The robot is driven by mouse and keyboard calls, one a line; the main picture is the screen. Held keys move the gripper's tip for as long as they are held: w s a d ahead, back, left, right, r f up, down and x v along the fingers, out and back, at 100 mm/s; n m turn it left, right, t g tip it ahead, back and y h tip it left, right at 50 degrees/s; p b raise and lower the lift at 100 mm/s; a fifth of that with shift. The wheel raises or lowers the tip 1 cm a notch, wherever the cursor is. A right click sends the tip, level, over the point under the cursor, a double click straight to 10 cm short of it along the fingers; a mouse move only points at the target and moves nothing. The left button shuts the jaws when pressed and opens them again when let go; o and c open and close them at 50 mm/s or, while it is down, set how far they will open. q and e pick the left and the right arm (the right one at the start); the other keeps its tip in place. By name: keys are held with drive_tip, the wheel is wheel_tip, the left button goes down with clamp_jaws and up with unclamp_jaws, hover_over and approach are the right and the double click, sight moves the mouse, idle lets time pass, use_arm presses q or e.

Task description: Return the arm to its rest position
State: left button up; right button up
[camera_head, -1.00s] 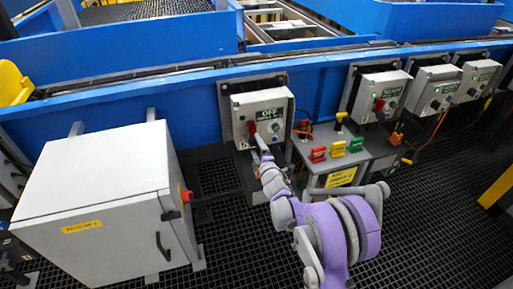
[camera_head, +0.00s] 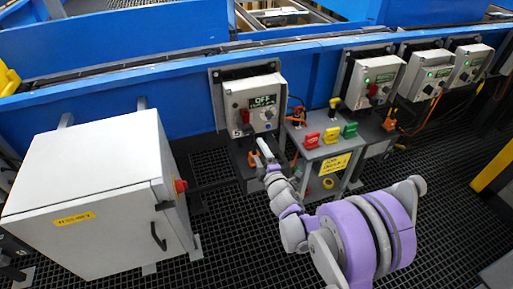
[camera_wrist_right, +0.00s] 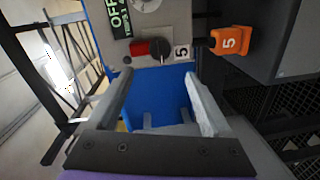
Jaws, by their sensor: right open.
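My right arm reaches forward from the lower right in the head view. Its gripper (camera_head: 264,152) is in front of and below the control box (camera_head: 252,103) marked OFF, apart from it. In the right wrist view the two grey fingers of the gripper (camera_wrist_right: 158,98) are spread with nothing between them. The box's red switch (camera_wrist_right: 139,49) and a black knob (camera_wrist_right: 159,49) show beyond the fingertips. My left gripper is not in view.
A white cabinet (camera_head: 95,190) stands at the left. A grey stand (camera_head: 325,150) with red, yellow and green blocks is right of the gripper. More control boxes (camera_head: 376,78) line the blue conveyor wall (camera_head: 180,110). Dark grating floor (camera_head: 440,215) is open at the lower right.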

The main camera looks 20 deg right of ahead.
drive_tip(key=shift+s, duration=0.1)
idle(0.4)
drive_tip(key=s+d+r+m+g+h+p, duration=0.3)
drive_tip(key=s+r+m+g+p, duration=0.15)
drive_tip(key=s+r+m, duration=0.55)
drive_tip(key=s+a+f+m+g+y+p, duration=0.1)
drive_tip(key=s+a+m+g+p, duration=0.1)
drive_tip(key=s, duration=0.9)
drive_tip(key=s+a+f+m+g+y+p, duration=0.1)
drive_tip(key=s+a+m+g+p, duration=0.1)
drive_tip(key=s, duration=1)
drive_tip(key=a+m+g, duration=0.1)
drive_tip(key=m+g, duration=0.1)
drive_tip(key=g, duration=0.1)
drive_tip(key=shift+s+a+f, duration=0.3)
drive_tip(key=shift+a+f, duration=0.05)
drive_tip(key=shift+a, duration=0.05)
